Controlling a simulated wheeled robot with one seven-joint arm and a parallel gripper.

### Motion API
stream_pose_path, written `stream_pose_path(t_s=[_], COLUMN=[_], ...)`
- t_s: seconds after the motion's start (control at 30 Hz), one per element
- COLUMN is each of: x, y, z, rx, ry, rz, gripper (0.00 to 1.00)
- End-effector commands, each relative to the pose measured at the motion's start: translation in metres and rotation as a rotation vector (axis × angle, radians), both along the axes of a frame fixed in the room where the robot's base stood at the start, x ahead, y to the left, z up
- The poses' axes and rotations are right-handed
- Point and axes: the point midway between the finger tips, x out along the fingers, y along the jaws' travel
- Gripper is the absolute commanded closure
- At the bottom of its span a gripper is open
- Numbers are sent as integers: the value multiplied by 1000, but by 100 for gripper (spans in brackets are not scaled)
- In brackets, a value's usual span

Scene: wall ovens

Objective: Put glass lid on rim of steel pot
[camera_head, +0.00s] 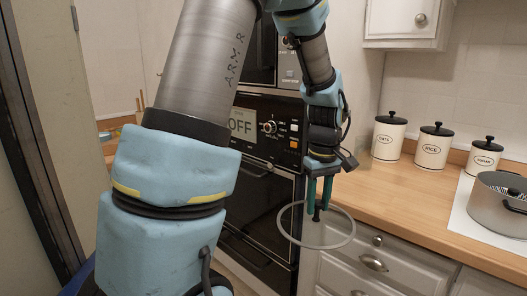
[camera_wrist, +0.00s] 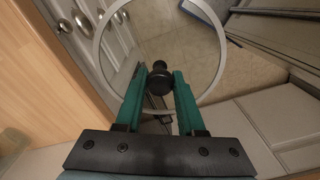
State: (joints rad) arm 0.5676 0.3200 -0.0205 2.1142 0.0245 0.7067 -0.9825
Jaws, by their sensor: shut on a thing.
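The glass lid (camera_head: 351,233) is a clear disc with a pale grey rim and a black knob. My gripper (camera_head: 317,212) is shut on the knob and holds the lid in the air in front of the counter's edge, beside the oven. In the wrist view the black knob (camera_wrist: 160,78) sits between the two green fingers of my gripper (camera_wrist: 160,85), and the lid's rim (camera_wrist: 97,42) circles beyond it. The steel pot (camera_head: 490,207) stands on the counter at the far right of the head view, partly cut off by the picture edge. The lid is well to the left of it.
The wooden counter (camera_head: 400,208) has free room between the oven and the pot. Labelled canisters (camera_head: 433,147) stand along the wall behind. A white mat (camera_head: 462,222) lies under the pot. Drawers (camera_head: 385,268) are below the counter, and the wall oven (camera_head: 262,195) is left of the lid.

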Motion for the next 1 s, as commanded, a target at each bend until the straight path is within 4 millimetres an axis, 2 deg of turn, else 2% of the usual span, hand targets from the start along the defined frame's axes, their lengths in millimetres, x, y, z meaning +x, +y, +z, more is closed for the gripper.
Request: stream_pose_path(t_s=[0.17, 0.3, 0.5, 0.6, 0.7, 0.8, 1.0], x=[32, 52, 57, 54, 50, 48, 48], y=[51, 106, 181, 206, 223, 231, 234], z=[-54, -107, -173, -195, -210, -218, -220], rx=[8, 8, 2, -2, -4, -6, -5], ry=[10, 14, 15, 14, 11, 8, 6], rz=[-67, -152, -271, -319, -351, -370, -379], gripper=[100, 100, 100, 100, 100, 100, 100])
